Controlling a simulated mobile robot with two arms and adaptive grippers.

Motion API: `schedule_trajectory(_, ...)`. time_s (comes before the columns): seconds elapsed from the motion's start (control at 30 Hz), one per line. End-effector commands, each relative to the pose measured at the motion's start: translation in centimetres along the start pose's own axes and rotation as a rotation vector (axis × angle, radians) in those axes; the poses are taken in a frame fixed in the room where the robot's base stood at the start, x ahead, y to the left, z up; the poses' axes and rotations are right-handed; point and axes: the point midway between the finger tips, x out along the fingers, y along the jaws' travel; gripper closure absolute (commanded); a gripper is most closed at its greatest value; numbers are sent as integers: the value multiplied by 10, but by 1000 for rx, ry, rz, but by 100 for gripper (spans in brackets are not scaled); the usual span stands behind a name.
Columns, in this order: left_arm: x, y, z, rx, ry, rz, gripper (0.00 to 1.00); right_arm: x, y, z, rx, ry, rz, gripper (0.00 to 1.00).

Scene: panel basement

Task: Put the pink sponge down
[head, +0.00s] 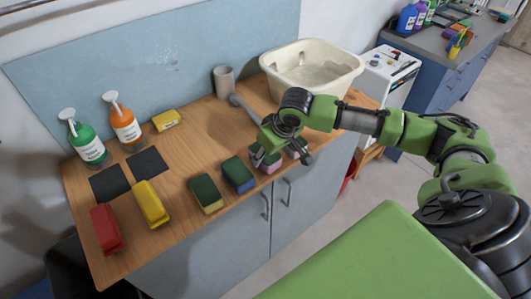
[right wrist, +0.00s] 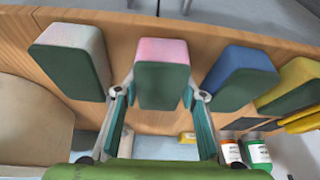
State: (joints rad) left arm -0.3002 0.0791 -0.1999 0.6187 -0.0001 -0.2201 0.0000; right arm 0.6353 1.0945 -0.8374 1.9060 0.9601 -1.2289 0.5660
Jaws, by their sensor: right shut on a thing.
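The pink sponge (head: 266,161) has a dark green scouring side and sits in the row along the counter's front edge. In the right wrist view the pink sponge (right wrist: 162,50) is upright between the two fingers. My right gripper (head: 280,148) is shut on it, with a finger at each side; it also shows in the right wrist view (right wrist: 161,95). I cannot tell whether the sponge touches the wood or hangs just above it. The gripper hides part of it in the head view. My left gripper is not in view.
A blue sponge (head: 239,176) and a yellow sponge (head: 206,195) stand to the left; a whitish sponge (right wrist: 75,55) is on the other side. Behind are a cream basin (head: 312,68), a grey cup (head: 224,80) and soap bottles (head: 123,122). The counter's middle (head: 205,145) is clear.

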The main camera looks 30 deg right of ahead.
Motion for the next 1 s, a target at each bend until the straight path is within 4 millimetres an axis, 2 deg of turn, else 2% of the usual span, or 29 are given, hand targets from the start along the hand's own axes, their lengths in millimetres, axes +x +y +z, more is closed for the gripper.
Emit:
schedule_trajectory(0.07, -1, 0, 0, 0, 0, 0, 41, 2, 0, 1, 0, -1, -1, 86)
schedule_trajectory(0.1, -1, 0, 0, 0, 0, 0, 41, 2, 0, 1, 0, 0, 0, 52)
schedule_trajectory(0.13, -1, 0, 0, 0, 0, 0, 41, 2, 0, 1, 0, 0, 0, 46)
schedule_trajectory(0.47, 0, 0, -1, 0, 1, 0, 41, 2, 0, 1, 0, 0, 0, 46)
schedule_trajectory(0.57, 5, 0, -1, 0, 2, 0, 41, 4, 0, 1, 0, 0, 0, 46)
schedule_trajectory(0.7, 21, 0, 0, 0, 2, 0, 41, 7, 1, 2, 0, 3, 1, 46)
schedule_trajectory(0.8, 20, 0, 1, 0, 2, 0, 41, -19, 1, 0, -1, 5, 2, 46)
schedule_trajectory(0.93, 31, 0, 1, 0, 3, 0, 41, -50, 3, 0, -1, 5, 2, 46)
schedule_trajectory(1.0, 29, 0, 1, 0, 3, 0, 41, -70, 3, -1, -1, 4, 2, 46)
